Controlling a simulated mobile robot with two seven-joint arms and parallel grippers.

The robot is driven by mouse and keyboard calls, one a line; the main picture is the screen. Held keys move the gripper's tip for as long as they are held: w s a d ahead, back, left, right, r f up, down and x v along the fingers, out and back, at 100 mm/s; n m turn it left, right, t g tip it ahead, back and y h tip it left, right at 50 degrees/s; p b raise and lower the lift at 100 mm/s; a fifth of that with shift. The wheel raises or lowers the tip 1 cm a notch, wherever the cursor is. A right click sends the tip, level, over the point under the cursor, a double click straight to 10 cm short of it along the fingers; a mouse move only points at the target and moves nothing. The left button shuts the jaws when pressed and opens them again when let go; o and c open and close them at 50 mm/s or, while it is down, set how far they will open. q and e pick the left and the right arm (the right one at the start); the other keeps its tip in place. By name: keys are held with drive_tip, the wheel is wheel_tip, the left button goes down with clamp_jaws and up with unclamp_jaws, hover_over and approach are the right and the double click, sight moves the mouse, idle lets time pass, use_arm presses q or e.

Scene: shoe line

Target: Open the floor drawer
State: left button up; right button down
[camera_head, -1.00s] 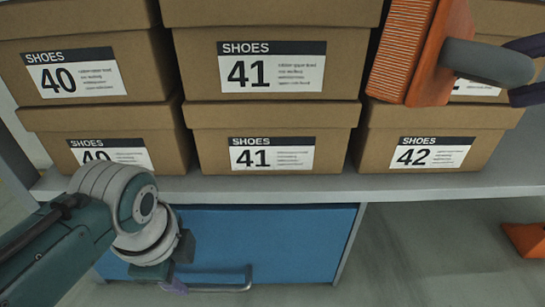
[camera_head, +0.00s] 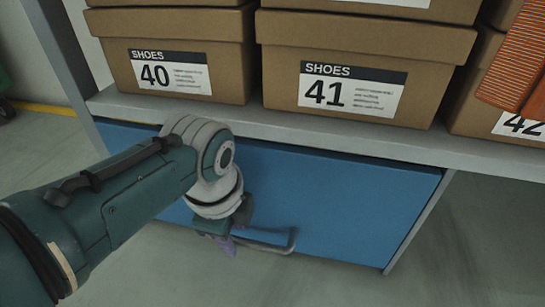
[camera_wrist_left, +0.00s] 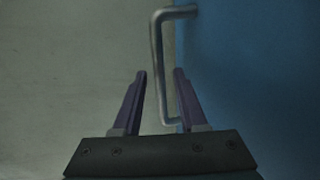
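The blue floor drawer (camera_head: 345,205) sits under the shelf in the head view, and its front looks closed. Its grey bar handle (camera_head: 292,240) sticks out near the lower middle. My left gripper (camera_head: 230,243) is at the left part of the handle, partly hidden by its own wrist. In the left wrist view, the two purple fingers (camera_wrist_left: 160,97) are apart. The handle (camera_wrist_left: 157,60) runs between them in the picture, and the blue drawer front (camera_wrist_left: 255,75) is on the right. I cannot tell whether a finger touches the bar. My right gripper is out of view.
Shoe boxes marked 40 (camera_head: 185,55) and 41 (camera_head: 350,75) stand on the grey shelf (camera_head: 390,147) above the drawer. An orange ribbed object (camera_head: 515,60) shows at the right edge. The floor (camera_head: 465,235) in front and to the right is clear.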

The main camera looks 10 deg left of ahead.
use_arm(q)
clamp_jaws()
idle(1.2)
